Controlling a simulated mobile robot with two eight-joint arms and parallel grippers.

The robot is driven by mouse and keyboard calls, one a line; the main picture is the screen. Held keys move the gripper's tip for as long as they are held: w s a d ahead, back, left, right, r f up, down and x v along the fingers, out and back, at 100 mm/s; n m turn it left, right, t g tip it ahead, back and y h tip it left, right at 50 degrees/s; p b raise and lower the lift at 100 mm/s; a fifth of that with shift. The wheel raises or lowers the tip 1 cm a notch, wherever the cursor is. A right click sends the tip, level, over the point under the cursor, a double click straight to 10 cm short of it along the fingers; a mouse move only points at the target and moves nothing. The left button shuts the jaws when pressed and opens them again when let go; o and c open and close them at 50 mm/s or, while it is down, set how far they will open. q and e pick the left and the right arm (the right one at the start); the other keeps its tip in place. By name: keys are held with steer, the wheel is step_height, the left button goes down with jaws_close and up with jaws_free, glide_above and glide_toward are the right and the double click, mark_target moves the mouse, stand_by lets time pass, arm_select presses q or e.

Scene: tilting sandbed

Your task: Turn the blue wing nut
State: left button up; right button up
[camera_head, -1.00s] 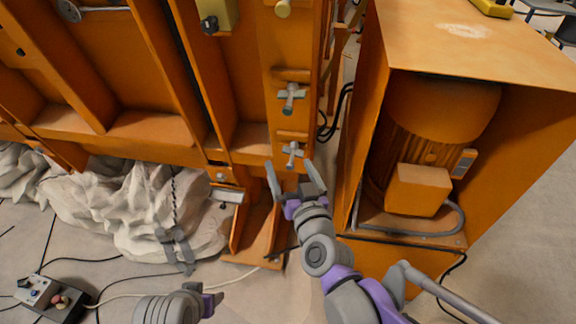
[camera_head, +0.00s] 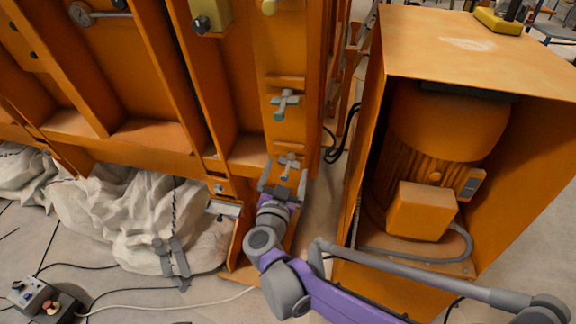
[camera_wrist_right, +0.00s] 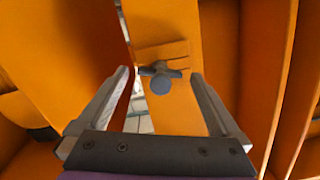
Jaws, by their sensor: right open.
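Two grey-blue wing nuts sit one above the other on the orange frame, the upper wing nut (camera_head: 286,102) and the lower wing nut (camera_head: 289,163). I cannot tell which one the task calls blue. My right gripper (camera_head: 285,178) is open at the lower wing nut. In the right wrist view a wing nut (camera_wrist_right: 160,85) with a round, blue-grey end shows between the two spread fingers of the right gripper (camera_wrist_right: 160,76). Neither finger visibly touches it. My left gripper is out of view.
An orange housing (camera_head: 480,45) with a motor (camera_head: 445,130) inside stands to the right. Black cables (camera_head: 343,140) hang between it and the frame. A pale cloth cover (camera_head: 140,220) lies at the lower left, above a control box (camera_head: 35,298) on the floor.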

steer(key=shift+x, duration=1.45)
steer(key=c, duration=1.3)
